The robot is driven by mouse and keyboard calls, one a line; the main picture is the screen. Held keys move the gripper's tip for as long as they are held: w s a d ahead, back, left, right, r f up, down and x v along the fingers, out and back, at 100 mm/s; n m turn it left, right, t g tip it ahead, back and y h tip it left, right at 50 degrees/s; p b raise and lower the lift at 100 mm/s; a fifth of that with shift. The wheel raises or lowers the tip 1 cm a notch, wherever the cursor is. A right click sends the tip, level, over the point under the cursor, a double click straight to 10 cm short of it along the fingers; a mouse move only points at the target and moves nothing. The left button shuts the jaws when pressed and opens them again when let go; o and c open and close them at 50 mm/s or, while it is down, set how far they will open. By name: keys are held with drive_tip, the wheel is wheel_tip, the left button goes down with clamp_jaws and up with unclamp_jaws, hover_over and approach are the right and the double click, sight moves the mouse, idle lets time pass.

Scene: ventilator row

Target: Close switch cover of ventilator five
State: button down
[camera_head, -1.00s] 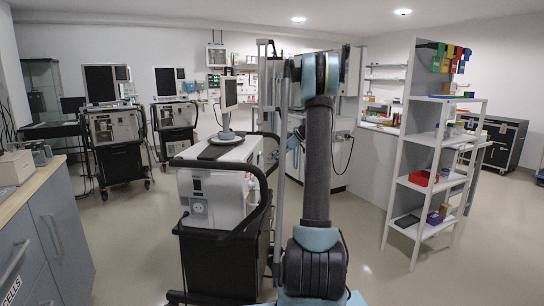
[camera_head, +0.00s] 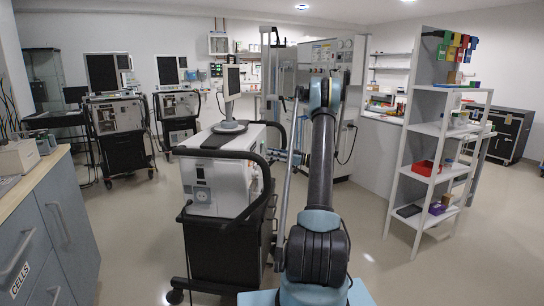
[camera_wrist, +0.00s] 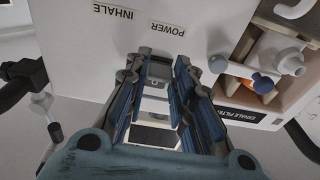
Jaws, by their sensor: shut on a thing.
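In the wrist view, my gripper (camera_wrist: 158,68) is upside down to a white ventilator panel (camera_wrist: 90,50) with the labels POWER and INHALE. Its blue-padded fingers stand on both sides of a small grey and white part (camera_wrist: 155,108), which looks like the switch cover by the POWER label. The fingers are shut on it and hide its edges, so I cannot tell how far it is tilted. In the head view, a white ventilator (camera_head: 212,186) on a black cart stands near, left of my arm. My gripper is not visible there. No ventilator number is readable.
In the wrist view, an open bay (camera_wrist: 265,75) with an orange and blue part and an EXHALE FILTER label lies right of the fingers. A black hose or handle is at left. The head view shows a counter (camera_head: 45,185) at left and a white shelf (camera_head: 428,172) at right.

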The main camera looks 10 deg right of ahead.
drive_tip(key=shift+w+a+f+y, duration=0.1)
drive_tip(key=shift+a+f+y, duration=0.2)
drive_tip(key=shift+y, duration=0.2)
drive_tip(key=shift+a, duration=0.1)
drive_tip(key=c, duration=1.4)
unclamp_jaws()
drive_tip(key=shift+o, duration=0.2)
drive_tip(key=v, duration=1.2)
drive_tip(key=shift+f, duration=0.2)
